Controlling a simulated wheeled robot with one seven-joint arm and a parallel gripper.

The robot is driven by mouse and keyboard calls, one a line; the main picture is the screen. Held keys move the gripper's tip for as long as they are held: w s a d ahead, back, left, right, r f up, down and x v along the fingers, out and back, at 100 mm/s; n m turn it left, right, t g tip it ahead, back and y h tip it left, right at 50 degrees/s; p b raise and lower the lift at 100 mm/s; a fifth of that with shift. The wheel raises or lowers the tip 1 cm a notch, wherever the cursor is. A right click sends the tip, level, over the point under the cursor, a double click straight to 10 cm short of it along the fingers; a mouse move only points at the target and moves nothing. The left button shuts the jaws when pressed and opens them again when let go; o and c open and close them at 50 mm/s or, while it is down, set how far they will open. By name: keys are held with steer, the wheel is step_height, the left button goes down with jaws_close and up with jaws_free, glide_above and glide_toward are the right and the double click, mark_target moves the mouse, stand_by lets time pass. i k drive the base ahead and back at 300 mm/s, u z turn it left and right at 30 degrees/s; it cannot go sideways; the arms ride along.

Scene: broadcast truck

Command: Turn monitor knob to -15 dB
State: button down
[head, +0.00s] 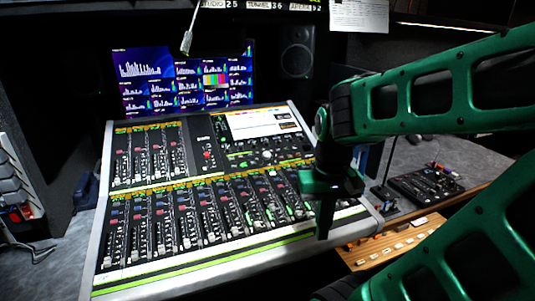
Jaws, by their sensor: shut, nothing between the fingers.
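A large mixing console (190,262) with rows of faders and small knobs fills the middle of the head view. I cannot tell which one is the monitor knob, and no -15 dB marking is legible. My gripper (323,234) is shut and empty, pointing down over the right part of the console's fader rows. It hides some of the right-hand strips. I cannot tell whether its tips touch the surface.
A monitor (185,80) with bar graphs stands behind the console, and a speaker (297,52) is at its right. A small black control box (425,188) and a wooden panel with buttons (390,243) lie at the right, near my arm. A thin gooseneck (187,42) hangs above the monitor.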

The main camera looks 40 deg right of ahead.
mark_target(266, 155)
steer(key=k, duration=1.3)
steer(key=z, duration=0.55)
steer(key=i, duration=1.75)
steer(key=u, duration=0.55)
